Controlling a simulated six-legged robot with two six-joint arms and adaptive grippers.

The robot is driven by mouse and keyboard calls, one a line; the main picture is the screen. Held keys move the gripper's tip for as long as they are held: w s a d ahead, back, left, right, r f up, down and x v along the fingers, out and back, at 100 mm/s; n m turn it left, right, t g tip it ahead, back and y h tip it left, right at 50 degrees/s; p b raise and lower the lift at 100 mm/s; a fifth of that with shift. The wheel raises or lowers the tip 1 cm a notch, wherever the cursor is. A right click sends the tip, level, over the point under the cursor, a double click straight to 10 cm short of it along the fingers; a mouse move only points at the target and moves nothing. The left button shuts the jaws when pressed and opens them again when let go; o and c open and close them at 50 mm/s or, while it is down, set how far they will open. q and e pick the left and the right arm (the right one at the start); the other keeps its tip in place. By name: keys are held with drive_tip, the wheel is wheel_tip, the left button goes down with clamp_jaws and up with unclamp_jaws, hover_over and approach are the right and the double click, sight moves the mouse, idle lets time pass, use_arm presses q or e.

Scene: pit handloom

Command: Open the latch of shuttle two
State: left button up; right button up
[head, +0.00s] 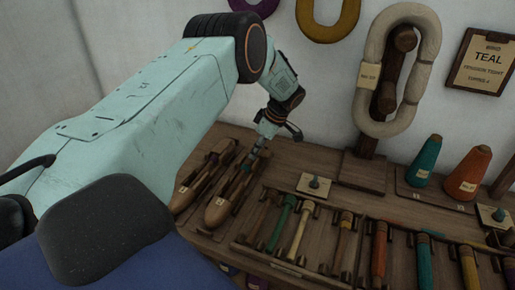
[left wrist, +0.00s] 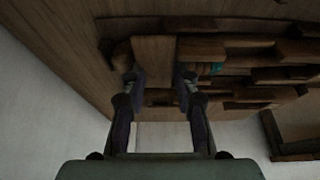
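Two wooden boat-shaped shuttles lie side by side on the bench in the head view, each with a small pale tag. The nearer one (head: 219,212) appears to be shuttle two; the other shuttle (head: 184,198) lies to its left. My left gripper (head: 259,151) points down at the far end of the nearer shuttle. In the left wrist view its two fingers (left wrist: 158,80) stand apart on either side of a brown wooden piece (left wrist: 154,52); I cannot tell whether they touch it. The latch is too small or hidden to make out. My right gripper is not in view.
A wooden rack (head: 240,243) with several coloured bobbins is right of the shuttles. Behind it stand a post with a pale yarn skein (head: 427,62), a green cone (head: 424,161) and an orange cone (head: 468,173).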

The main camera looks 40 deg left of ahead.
sight(267, 154)
use_arm(q)
drive_tip(key=shift+r, duration=0.15)
drive_tip(key=shift+v, duration=3.85)
